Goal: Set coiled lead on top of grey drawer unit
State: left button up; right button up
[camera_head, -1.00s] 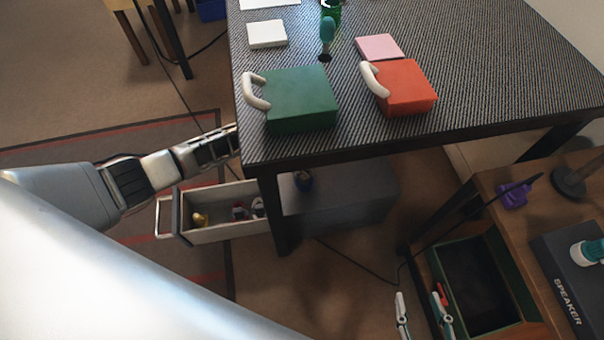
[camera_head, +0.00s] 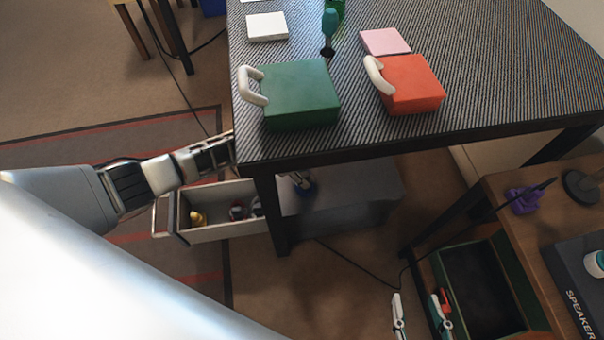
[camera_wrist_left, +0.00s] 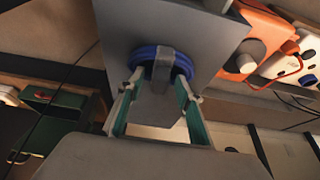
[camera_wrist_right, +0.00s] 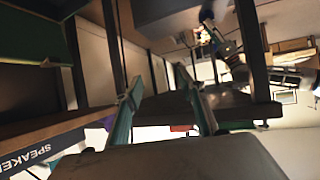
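The grey drawer unit (camera_head: 350,200) stands under the striped table, its drawer (camera_head: 222,222) pulled out to the left. The coiled lead (camera_wrist_left: 158,58) is a blue coil with a grey band, seen against the unit's grey surface in the left wrist view. In the head view the lead (camera_head: 308,188) shows small beneath the table edge, with my left gripper (camera_head: 297,180) mostly hidden there. My right gripper (camera_head: 420,300) is open and empty; its fingers also show apart in the right wrist view (camera_wrist_right: 160,85).
The table edge (camera_head: 400,145) and its leg (camera_head: 270,210) stand close to my left arm. Small items lie in the drawer. A green-lined box (camera_head: 480,285) is near my right gripper. A black cable (camera_head: 350,262) runs over the floor. An orange object (camera_wrist_left: 250,58) is beside the unit.

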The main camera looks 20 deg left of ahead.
aim_at(304, 172)
pick_arm(q)
jog(key=shift+r, duration=0.15)
jog(key=shift+w+r, duration=0.1)
jog(key=shift+r, duration=0.25)
jog(key=p+v, duration=0.2)
jog(key=v, duration=0.1)
jog(key=shift+w+r, duration=0.2)
jog(key=shift+w, duration=0.1)
jog(key=shift+p+v, duration=0.35)
jog(key=shift+v, duration=0.7)
jog(key=s+a+f+p, duration=0.1)
jog(key=s+a, duration=0.6)
jog(key=a, duration=0.3)
jog(key=shift+s, duration=0.25)
pick_arm(e)
jog(key=shift+n+g+h, duration=0.3)
jog(key=shift+n+h, duration=0.2)
jog(key=shift+h, duration=0.1)
jog(key=d, duration=0.1)
jog(key=s+d+f, duration=0.1)
jog(key=d+f, duration=0.1)
jog(key=d, duration=0.1)
jog(key=shift+s, duration=0.15)
jog(key=shift+s, duration=0.1)
pick_arm(q)
jog(key=shift+d, duration=0.1)
pick_arm(e)
jog(key=shift+a, duration=0.1)
